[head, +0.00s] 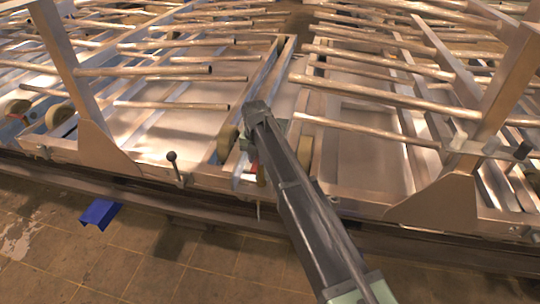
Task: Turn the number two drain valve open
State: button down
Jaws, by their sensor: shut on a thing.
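My arm reaches from the bottom right of the head view to the front beam of the frame. My gripper (257,174) is at the arm's far end, low by the beam, and is mostly hidden behind my own arm. It is shut on a small valve handle, of which only a little red (253,166) shows. The valve body and how far the handle is turned are hidden. No number can be read on it. A lever with a dark ball knob (172,157) stands upright on the beam to the left, apart from my gripper.
Metal tubes (170,105) stick out across the frame above the beam. Slanted metal posts (75,75) with gusset plates stand left and right of my arm. A blue bracket-like piece (100,213) lies on the tiled floor (160,260), which is otherwise mostly clear in front.

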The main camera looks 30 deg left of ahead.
aim_at(257, 160)
dwell(0.4)
jog(key=c, duration=1)
grip_release()
jog(key=shift+o, duration=0.2)
notch_tip(257, 160, up, 11)
jog(key=p, duration=1.1)
jog(key=shift+f, duration=0.1)
jog(key=shift+d, duration=0.1)
